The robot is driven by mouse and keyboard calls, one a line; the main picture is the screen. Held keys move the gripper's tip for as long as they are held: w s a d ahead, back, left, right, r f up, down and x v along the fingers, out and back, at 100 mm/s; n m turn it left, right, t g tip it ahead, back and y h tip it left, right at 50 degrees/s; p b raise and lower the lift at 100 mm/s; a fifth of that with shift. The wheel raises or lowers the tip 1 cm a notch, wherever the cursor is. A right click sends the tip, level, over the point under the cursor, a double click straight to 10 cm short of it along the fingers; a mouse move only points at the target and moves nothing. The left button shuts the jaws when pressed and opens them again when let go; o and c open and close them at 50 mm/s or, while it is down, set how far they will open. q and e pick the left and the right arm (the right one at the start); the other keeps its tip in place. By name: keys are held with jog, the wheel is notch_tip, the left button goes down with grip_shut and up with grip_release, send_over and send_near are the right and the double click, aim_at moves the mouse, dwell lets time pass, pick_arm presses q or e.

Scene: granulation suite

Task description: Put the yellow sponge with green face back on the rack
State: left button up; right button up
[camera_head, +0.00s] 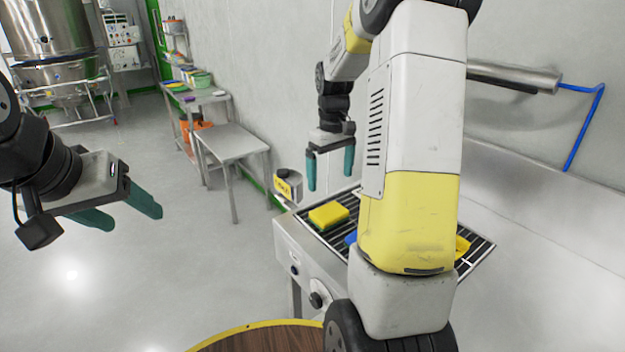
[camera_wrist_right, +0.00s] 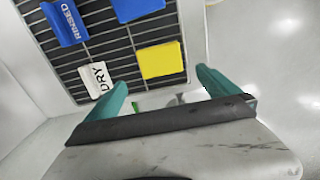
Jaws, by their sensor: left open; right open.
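A yellow sponge (camera_head: 328,216) lies on the dark slatted rack (camera_head: 312,228), near its far left corner. It also shows in the right wrist view (camera_wrist_right: 161,60), where only its yellow side can be seen; no green face is clear. Another yellow item (camera_head: 462,246) shows partly behind my right arm, and I cannot tell what it is. My right gripper (camera_head: 330,172) is open and empty, above and just beyond the yellow sponge, fingers pointing down. My left gripper (camera_head: 132,218) is open and empty over the floor at the left.
A blue item (camera_wrist_right: 138,8), a blue RINSED sign (camera_wrist_right: 66,22) and a white DRY sign (camera_wrist_right: 97,78) are on the rack. A small container with a yellow label (camera_head: 288,187) stands beyond the counter. A round wooden top (camera_head: 265,340) is at the front. Side tables (camera_head: 230,140) stand further back.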

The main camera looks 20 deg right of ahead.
jog(key=s+a+r+m+t, duration=0.1)
jog(key=s+a+r+t, duration=0.2)
jog(key=s+a+r, duration=0.5)
jog(key=s+a+r+m+t+y, duration=0.1)
jog(key=s+a+r, duration=0.1)
jog(key=s, duration=0.5)
jog(key=s+a+r+m+t+y, duration=0.1)
jog(key=s+a+r+t, duration=0.1)
jog(key=s, duration=0.5)
jog(key=shift+a+r, duration=0.15)
jog(key=shift+r, duration=0.15)
